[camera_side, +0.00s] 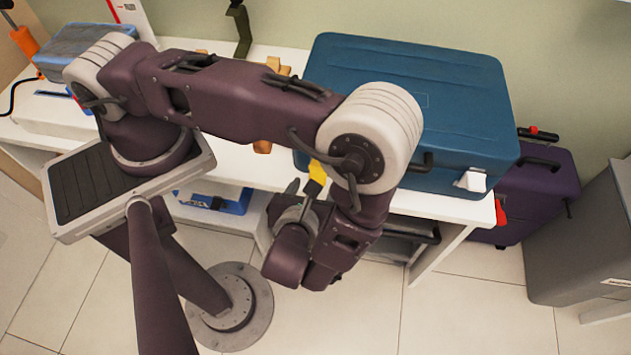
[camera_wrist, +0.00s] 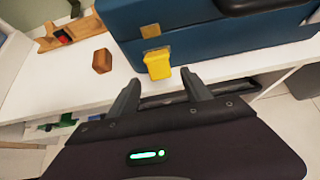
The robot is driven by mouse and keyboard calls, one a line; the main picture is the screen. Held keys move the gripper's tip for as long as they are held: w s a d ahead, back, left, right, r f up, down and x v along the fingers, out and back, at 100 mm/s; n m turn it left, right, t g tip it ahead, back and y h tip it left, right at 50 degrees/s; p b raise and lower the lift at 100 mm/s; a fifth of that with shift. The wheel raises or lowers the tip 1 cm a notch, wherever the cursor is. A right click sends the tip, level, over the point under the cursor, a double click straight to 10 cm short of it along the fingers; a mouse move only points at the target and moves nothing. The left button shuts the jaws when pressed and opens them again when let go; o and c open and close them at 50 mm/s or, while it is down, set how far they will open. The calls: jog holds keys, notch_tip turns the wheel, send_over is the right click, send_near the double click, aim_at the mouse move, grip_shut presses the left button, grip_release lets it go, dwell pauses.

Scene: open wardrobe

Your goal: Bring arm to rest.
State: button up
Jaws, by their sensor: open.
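My arm is bent over the white shelf, its wrist folded down in front of the shelf's front edge. My gripper (camera_side: 302,190) is open in the side view, close to a yellow latch-like piece (camera_side: 317,172) at the front left of the blue case (camera_side: 420,95). In the wrist view my gripper (camera_wrist: 162,90) has its two fingers apart with nothing held between them. The yellow piece (camera_wrist: 158,66) is just beyond the fingertips, against the blue case (camera_wrist: 200,28). I cannot tell whether a finger touches it.
The white shelf (camera_side: 452,208) runs under the case. A purple suitcase (camera_side: 535,190) and a grey bin (camera_side: 588,235) stand at right. Brown wooden pieces (camera_wrist: 102,61) lie left of the case. Tiled floor (camera_side: 470,300) in front is clear.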

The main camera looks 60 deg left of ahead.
jog(key=v, duration=0.4)
jog(key=shift+w, duration=0.1)
jog(key=w+a+r+n+g, duration=0.1)
jog(key=a+r+n+g, duration=0.25)
jog(key=r+n, duration=0.4)
jog(key=w+a+r+n+g, duration=0.15)
jog(key=a+r+n, duration=0.3)
jog(key=r, duration=0.65)
jog(key=s+a+r+n+t+h, duration=0.1)
jog(key=s+r+n+h, duration=0.2)
jog(key=r+n, duration=0.4)
jog(key=s+a+r+n+t+h, duration=0.1)
jog(key=s+r+n+h, duration=0.3)
jog(key=r+n, duration=0.3)
jog(key=shift+s+n+t+h, duration=0.2)
jog(key=shift+n+t+h, duration=0.1)
jog(key=shift+n+h, duration=0.2)
jog(key=shift+a, duration=0.15)
